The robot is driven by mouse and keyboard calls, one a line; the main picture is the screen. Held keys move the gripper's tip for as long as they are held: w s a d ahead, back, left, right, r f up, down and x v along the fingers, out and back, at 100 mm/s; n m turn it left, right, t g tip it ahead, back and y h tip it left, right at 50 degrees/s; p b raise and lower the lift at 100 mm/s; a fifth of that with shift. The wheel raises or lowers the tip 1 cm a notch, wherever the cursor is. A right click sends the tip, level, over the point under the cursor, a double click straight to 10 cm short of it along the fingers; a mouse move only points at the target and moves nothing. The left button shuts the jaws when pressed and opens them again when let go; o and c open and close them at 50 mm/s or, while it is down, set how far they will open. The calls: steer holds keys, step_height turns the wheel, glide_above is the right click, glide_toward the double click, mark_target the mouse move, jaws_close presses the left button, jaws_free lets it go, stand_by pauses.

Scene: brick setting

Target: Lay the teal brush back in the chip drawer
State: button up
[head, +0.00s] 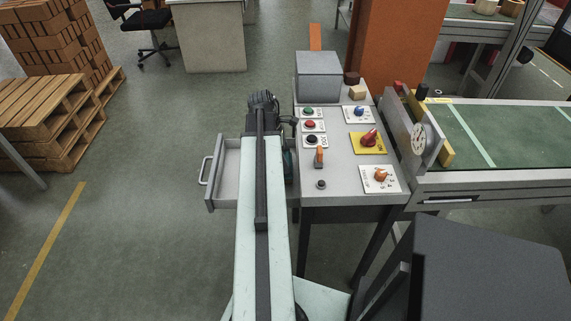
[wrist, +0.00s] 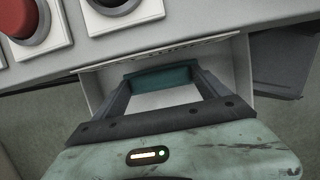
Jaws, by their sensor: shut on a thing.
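The teal brush (wrist: 160,76) is between the fingertips of my gripper (wrist: 161,80) in the wrist view. My gripper is shut on it, one finger on each side. Pale drawer surfaces show behind and below the brush, but I cannot tell whether it touches them. The chip drawer (head: 228,172) is pulled out on the left side of the console in the head view, its handle at the left. My arm covers the drawer's right part and hides the gripper's fingers there. The drawer's pale wall also shows in the wrist view (wrist: 241,67).
The grey console (head: 339,185) carries several buttons and knobs, a red knob (head: 369,138) and a grey box (head: 319,77). A green conveyor (head: 510,132) is at the right. Wooden pallets (head: 48,115) stand at the left. The floor left of the drawer is clear.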

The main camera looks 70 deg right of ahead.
step_height(320, 180, down, 2)
steer(key=shift+b, duration=0.35)
steer(key=shift+r, duration=0.25)
steer(key=shift+f, duration=0.2)
steer(key=o, duration=1.2)
steer(key=shift+c, duration=0.2)
steer(key=shift+r, duration=0.1)
steer(key=p+v, duration=1.2)
steer(key=shift+r, duration=0.15)
